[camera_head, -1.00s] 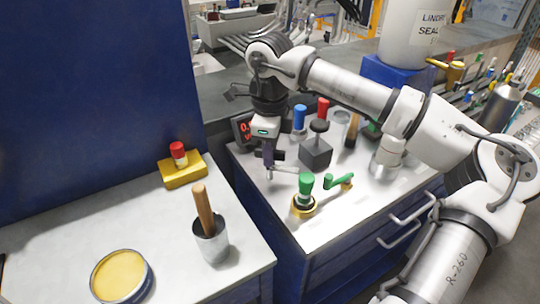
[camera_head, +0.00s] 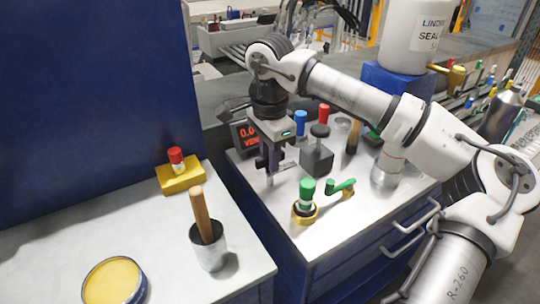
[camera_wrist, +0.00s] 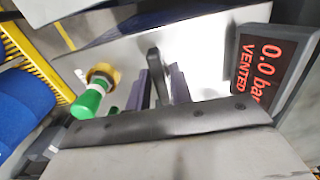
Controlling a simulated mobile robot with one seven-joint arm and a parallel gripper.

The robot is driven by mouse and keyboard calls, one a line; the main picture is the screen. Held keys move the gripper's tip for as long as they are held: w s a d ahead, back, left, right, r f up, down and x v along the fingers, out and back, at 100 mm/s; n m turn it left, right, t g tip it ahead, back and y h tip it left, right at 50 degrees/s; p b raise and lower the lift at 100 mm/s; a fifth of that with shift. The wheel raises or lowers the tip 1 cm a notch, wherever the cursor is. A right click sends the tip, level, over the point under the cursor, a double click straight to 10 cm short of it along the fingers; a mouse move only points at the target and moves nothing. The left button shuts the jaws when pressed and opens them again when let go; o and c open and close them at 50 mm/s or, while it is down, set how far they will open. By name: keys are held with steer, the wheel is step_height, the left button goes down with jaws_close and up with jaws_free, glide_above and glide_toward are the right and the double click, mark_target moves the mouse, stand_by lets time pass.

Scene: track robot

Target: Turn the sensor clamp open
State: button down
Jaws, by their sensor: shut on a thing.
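My gripper (camera_head: 268,168) is over the left part of the cabinet top, in front of the pressure display. In the wrist view its purple fingers (camera_wrist: 161,90) are shut around a dark grey upright lever (camera_wrist: 155,62), which seems to be the handle of the sensor clamp. The rest of the clamp is mostly hidden by my gripper in both views. The display (camera_head: 246,133) reads 0.0 and "VENTED"; in the wrist view it reads "0.0 bar VENTED" (camera_wrist: 262,62).
A black block with a knob (camera_head: 316,158) is right of my gripper. The left bench holds a cup (camera_head: 209,249), a yellow block (camera_head: 180,178) and a yellow-topped tin (camera_head: 115,281).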

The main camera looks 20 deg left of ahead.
stand_by(0.3)
steer(key=c, duration=1.2)
jaws_free()
steer(key=shift+c, duration=0.2)
steer(key=shift+r, duration=0.15)
step_height(320, 180, up, 14)
steer(key=shift+f, duration=0.25)
steer(key=shift+r, duration=0.1)
